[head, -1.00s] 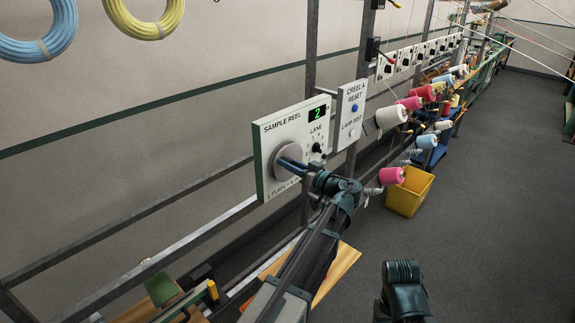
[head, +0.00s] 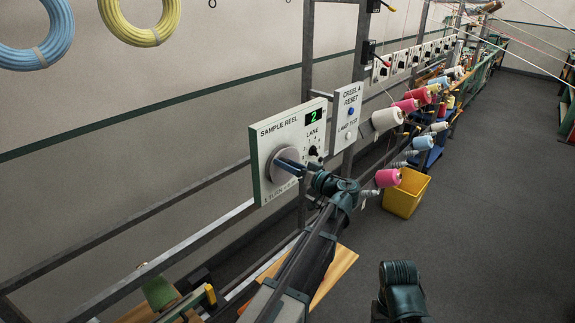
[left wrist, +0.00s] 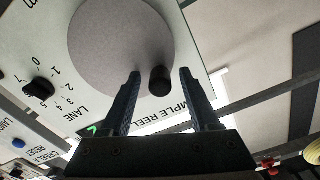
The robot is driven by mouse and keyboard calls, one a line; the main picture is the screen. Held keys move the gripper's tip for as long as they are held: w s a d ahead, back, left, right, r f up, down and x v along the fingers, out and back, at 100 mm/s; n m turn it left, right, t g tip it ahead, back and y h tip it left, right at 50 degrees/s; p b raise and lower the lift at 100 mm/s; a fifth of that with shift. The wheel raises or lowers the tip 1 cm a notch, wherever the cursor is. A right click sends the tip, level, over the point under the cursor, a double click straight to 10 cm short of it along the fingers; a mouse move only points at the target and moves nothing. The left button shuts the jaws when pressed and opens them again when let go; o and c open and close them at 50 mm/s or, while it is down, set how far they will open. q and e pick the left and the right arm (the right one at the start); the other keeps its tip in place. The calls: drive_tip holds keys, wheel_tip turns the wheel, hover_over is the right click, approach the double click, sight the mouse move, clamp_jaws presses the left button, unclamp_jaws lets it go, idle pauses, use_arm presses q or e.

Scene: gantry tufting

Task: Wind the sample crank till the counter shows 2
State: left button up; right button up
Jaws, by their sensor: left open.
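The sample reel panel (head: 266,140) is a white board on the frame, and its green counter (head: 313,115) reads 2. Its grey crank disc (head: 284,172) faces me and also shows in the left wrist view (left wrist: 110,45). A dark crank knob (left wrist: 160,80) stands out from the disc. My left gripper (head: 285,164) is in front of the disc. In the left wrist view its open fingers (left wrist: 160,72) lie on either side of the knob, with a gap visible on both sides. My right gripper's fingers are not in view.
A lane selector (head: 314,151) is on the same panel. The creel reset panel (head: 348,112), with a blue button and a pale lamp test button, hangs just right. Yarn cones (head: 388,118) and a yellow bin (head: 405,192) stand further right. The floor at right is clear.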

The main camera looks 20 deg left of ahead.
use_arm(q)
drive_tip(key=shift+d, duration=0.1)
drive_tip(key=v, duration=1.3)
drive_tip(key=shift+d, duration=0.3)
drive_tip(key=shift+s, duration=0.15)
